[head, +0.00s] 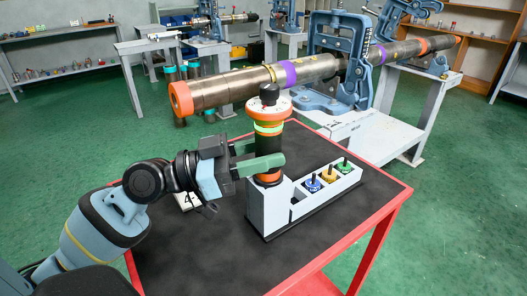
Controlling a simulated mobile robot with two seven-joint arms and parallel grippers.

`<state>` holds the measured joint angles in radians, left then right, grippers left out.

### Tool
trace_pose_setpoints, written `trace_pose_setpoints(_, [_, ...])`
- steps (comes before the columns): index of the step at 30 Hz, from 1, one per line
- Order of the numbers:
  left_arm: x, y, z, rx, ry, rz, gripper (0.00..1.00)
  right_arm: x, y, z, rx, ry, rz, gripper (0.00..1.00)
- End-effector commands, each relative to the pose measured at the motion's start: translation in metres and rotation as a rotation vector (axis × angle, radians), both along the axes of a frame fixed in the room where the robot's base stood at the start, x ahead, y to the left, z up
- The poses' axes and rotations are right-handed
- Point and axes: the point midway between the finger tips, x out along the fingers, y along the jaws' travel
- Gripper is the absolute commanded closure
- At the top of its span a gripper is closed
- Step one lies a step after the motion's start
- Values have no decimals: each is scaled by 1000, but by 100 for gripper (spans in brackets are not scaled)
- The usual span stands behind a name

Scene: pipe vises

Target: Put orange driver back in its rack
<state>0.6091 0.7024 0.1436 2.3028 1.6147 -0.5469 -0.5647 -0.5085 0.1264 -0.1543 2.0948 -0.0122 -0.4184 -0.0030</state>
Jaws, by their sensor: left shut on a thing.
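The orange driver (268,146) is a tall dark cylinder with orange parts, a pale green band, a wide white and orange collar and a black knob on top. It stands nearly upright. My left gripper (266,155), with green fingers, reaches in from the left and is shut on its dark middle. Its orange lower end is at the top of the tall left block of the white rack (268,212); I cannot tell how deep it sits. The rack's lower part holds a blue driver (313,185), a yellow driver (329,174) and a green driver (344,166). My right gripper is out of view.
The rack stands on a dark table top with a red rim (385,205); the front and right of it are clear. Behind it, a large pipe (240,88) with an orange end is held in a blue vise (340,60) on a grey bench (365,135).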

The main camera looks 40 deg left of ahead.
Motion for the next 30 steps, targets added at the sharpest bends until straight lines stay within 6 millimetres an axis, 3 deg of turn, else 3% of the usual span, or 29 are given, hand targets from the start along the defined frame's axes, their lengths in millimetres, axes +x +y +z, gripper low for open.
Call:
trace_pose_setpoints(29, [0,-1,-5,3,12,-4,100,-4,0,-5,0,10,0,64])
trace_pose_setpoints(30, [0,-1,-5,3,12,-4,59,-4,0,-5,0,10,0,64])
